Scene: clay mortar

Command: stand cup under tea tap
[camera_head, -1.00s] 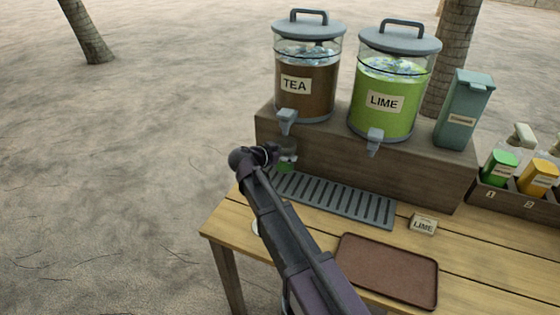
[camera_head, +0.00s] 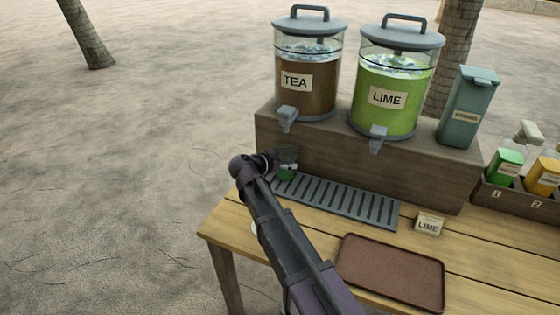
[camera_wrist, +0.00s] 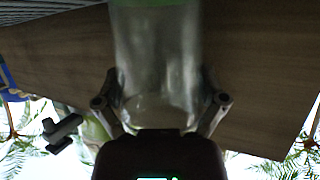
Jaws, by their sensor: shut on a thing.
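The tea dispenser (camera_head: 307,97) is a clear drum of brown liquid labelled TEA, with a grey tap (camera_head: 287,116) at its lower front. A clear cup with a green band (camera_head: 288,166) is below this tap, just above or on the left end of the slotted drip tray (camera_head: 335,203); I cannot tell if it touches. My gripper (camera_head: 277,162) is shut on the cup from the left. In the wrist view the clear cup (camera_wrist: 157,55) lies between both fingers (camera_wrist: 160,101), its green band at the top edge. My arm partly hides the cup's surroundings.
The lime dispenser (camera_head: 389,97) stands right of the tea one on a wooden riser (camera_head: 420,170). A brown tray (camera_head: 392,272) and a LIME card (camera_head: 428,225) lie on the table (camera_head: 480,255). A grey-green bin (camera_head: 467,108) and a bottle rack (camera_head: 510,200) are at the right.

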